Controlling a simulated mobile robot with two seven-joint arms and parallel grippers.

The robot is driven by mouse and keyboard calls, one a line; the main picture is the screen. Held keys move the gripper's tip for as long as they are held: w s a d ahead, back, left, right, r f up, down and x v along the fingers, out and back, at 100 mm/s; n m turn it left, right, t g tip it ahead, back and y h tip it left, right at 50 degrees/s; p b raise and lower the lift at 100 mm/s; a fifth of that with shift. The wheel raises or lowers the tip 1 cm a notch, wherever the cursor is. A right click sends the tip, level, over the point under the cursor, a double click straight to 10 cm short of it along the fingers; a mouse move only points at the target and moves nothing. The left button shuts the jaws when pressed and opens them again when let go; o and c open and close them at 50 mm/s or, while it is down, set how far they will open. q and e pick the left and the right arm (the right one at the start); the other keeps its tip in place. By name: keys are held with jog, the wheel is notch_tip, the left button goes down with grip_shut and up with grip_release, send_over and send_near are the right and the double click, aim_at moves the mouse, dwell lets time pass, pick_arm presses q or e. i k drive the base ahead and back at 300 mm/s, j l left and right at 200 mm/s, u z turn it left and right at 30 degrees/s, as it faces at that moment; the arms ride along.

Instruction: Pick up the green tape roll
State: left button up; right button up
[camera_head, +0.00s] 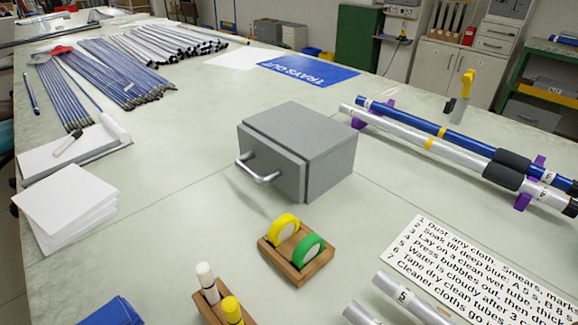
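The green tape roll (308,250) stands upright in a small wooden holder (290,277) near the front middle of the table. A yellow tape roll (285,228) stands beside it in the same holder, just behind and to the left. Nothing covers the green roll from this view, except its lower edge, which sits down in the holder. Neither of my grippers shows in the head view.
A grey box with a handle (299,150) stands behind the holder. A wooden block with white and yellow markers (219,305) is in front left. A printed instruction sheet (481,270) and clear tubes (405,300) lie right. Bare table surrounds the holder.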

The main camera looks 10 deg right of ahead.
aim_at(309, 247)
jog(key=z, duration=0.4)
jog(key=k+l, duration=0.15)
jog(key=k, duration=0.5)
jog(key=k+l, duration=0.1)
jog(key=k, duration=0.55)
